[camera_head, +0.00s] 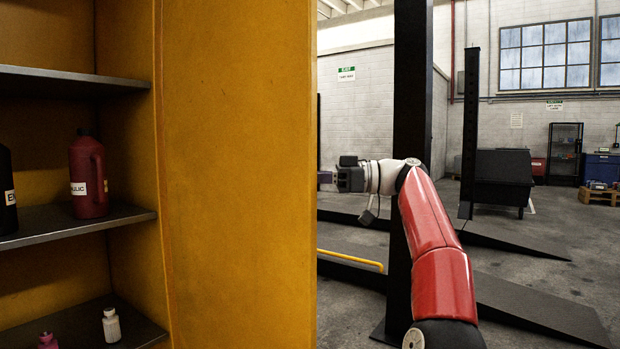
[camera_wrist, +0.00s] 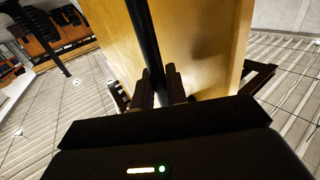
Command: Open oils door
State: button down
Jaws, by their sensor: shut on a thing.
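The yellow cabinet door (camera_head: 240,180) stands swung out from the cabinet in the head view, with its plain inner face towards me. Shelves with bottles show to its left. My gripper (camera_head: 328,180) is at the door's outer edge, on the far side, and its fingertips are partly hidden behind the door. In the wrist view the door (camera_wrist: 205,50) shows close up with a dark bar handle (camera_wrist: 146,38) running along it. My gripper (camera_wrist: 161,86) is shut on the handle, with one finger on each side.
A red bottle (camera_head: 88,175) stands on the cabinet's middle shelf (camera_head: 75,228). A black post (camera_head: 411,75) stands right behind my arm, near it in the picture. A yellow rail (camera_head: 350,260) and dark ramps (camera_head: 540,310) lie on the floor. Open floor shows at right.

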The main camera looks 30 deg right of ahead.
jog(key=c, duration=1.5)
grip_release()
jog(key=shift+a, duration=0.1)
jog(key=p+v, duration=0.1)
jog(key=v, duration=0.7)
jog(key=shift+p, duration=0.4)
